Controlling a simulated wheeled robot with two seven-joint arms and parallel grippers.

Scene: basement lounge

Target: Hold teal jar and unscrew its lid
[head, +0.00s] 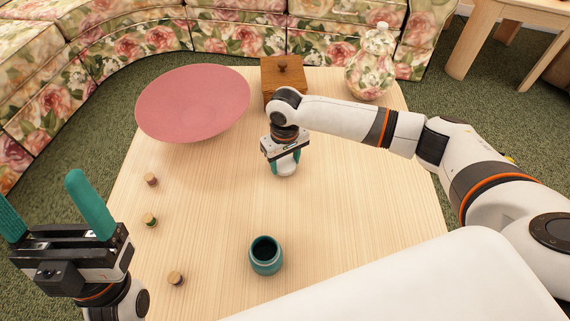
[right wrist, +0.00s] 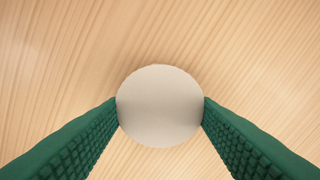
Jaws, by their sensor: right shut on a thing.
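The teal jar (head: 265,256) stands upright on the table near its front edge. Its mouth is open and dark inside, with no lid on it. My right gripper (head: 286,160) is behind the jar, pointing down over the middle of the table. It is shut on a round, off-white thing (head: 286,170), which looks like a lid. In the right wrist view this white thing (right wrist: 160,105) fills the gap between the green fingers. I cannot tell whether it touches the table. My left gripper (head: 45,195) is open and empty at the left, away from the jar.
The light wooden table (head: 210,210) is clear around the jar. Small wooden stoppers (head: 151,180) lie along its left side. A pink bowl (head: 193,103), a brown wooden box (head: 283,80) and a floral lidded vase (head: 371,65) stand at the back, before a floral sofa (head: 235,30).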

